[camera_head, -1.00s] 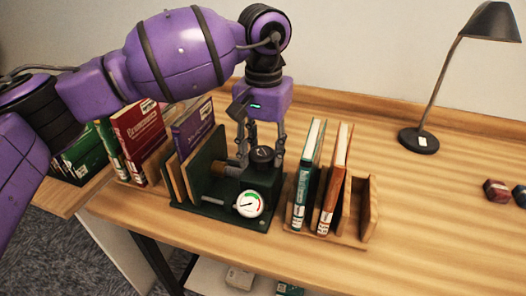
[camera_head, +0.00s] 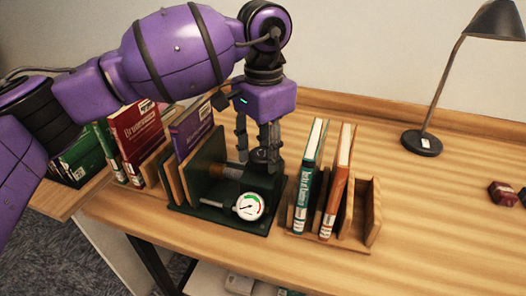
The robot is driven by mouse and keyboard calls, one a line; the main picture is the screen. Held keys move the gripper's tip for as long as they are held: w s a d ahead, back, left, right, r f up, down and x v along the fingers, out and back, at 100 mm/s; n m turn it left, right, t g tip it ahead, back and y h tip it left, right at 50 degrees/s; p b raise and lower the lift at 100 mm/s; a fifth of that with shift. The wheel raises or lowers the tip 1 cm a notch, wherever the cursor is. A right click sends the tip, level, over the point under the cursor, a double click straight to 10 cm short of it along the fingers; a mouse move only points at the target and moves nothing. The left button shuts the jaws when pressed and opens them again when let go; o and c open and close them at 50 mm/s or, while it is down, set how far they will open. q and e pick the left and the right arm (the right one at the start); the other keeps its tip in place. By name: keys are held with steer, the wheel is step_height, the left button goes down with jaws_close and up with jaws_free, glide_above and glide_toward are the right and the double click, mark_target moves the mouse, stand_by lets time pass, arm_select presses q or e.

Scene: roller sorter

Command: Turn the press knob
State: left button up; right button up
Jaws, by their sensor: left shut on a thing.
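The press (camera_head: 240,222) is a dark green device with an upright plate, a dark block, a brass-coloured cylinder (camera_head: 227,171) and a white round gauge (camera_head: 249,206). A purple book (camera_head: 190,128) stands at the press's left side. My left gripper (camera_head: 262,157) points down over the dark block and is shut on the black press knob (camera_head: 258,155). The fingers hide much of the knob. My right gripper is out of view.
A small wooden rack (camera_head: 373,215) with a teal book (camera_head: 308,185) and an orange book (camera_head: 336,185) stands close on the right. More books (camera_head: 138,130) stand on the left. A black lamp (camera_head: 422,143) is at the right; the table between is clear.

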mark_target(265, 154)
arm_select(q)
steer(key=shift+s+d+f, duration=0.1)
steer(key=shift+s+d, duration=0.05)
steer(key=shift+s, duration=0.05)
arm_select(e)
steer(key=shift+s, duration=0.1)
arm_select(q)
steer(key=o, duration=1.1)
steer(key=shift+w+r, duration=0.1)
steer(key=shift+r, duration=0.1)
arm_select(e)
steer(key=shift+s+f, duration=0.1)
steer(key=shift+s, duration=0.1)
arm_select(q)
step_height(265, 154, up, 12)
steer(key=shift+f, duration=0.1)
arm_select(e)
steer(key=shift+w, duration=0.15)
